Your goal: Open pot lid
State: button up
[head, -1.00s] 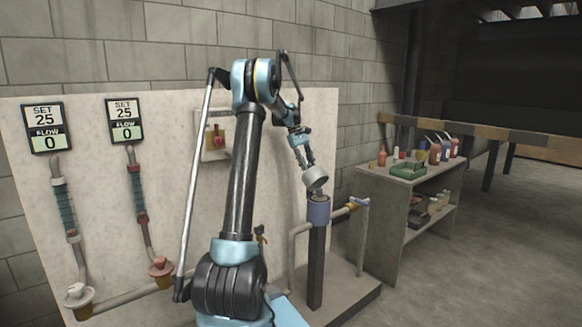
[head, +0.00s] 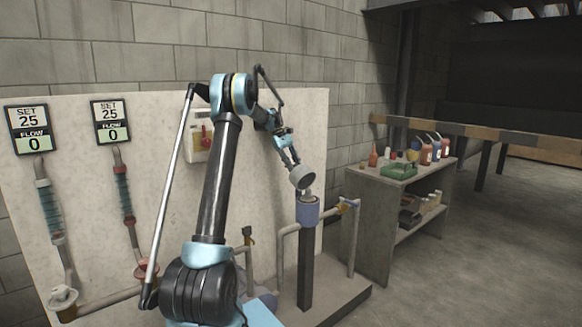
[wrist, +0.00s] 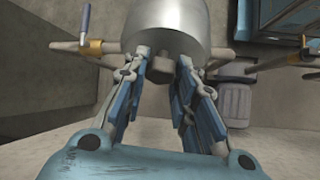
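The grey round lid (head: 302,177) hangs tilted at the end of my arm in the head view, just above and slightly left of the blue pot (head: 308,212). The pot stands upright on a dark post. In the wrist view the silver lid (wrist: 180,25) fills the top middle, with its knob (wrist: 160,70) between my fingertips. My gripper (head: 293,163) is shut on this knob; it also shows in the wrist view (wrist: 163,66). The pot is not clearly seen in the wrist view, behind the lid.
Pipes with a yellow-collared valve (head: 345,205) run beside the pot. A pale panel (head: 90,190) with two flow gauges stands behind. The floor at far right is clear.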

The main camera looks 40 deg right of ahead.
jog(key=o, duration=0.4)
notch_tip(320, 180, up, 10)
jog(key=shift+f, duration=0.1)
dwell(0.5)
